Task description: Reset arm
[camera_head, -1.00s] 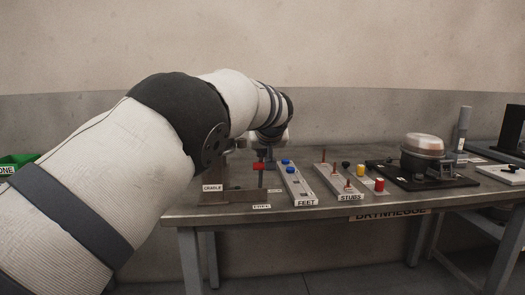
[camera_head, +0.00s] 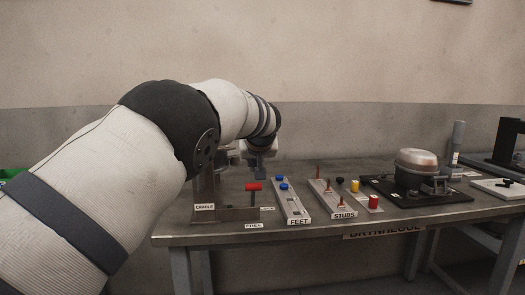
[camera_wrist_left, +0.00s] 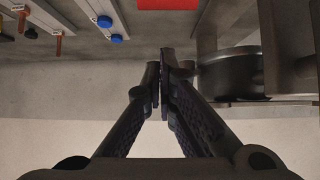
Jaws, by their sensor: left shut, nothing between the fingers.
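My left arm reaches in from the left over the bench. My left gripper (camera_head: 262,174) points down behind and above a red T-shaped handle (camera_head: 254,187), apart from it. In the left wrist view the two dark fingertips (camera_wrist_left: 160,68) are together with nothing between them. The red handle shows there at the top edge (camera_wrist_left: 168,4), clear of the fingers. The handle stands at the cradle (camera_head: 204,208), which is partly behind my arm. My right gripper is not in view.
The bench (camera_head: 225,233) holds a feet rail (camera_head: 299,217) with blue caps, a studs rail (camera_head: 343,210), yellow (camera_head: 354,186) and red (camera_head: 374,202) cylinders, and a compressor (camera_head: 417,165) on a black mat. A dark cylindrical fixture (camera_wrist_left: 232,75) is close beside the fingers.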

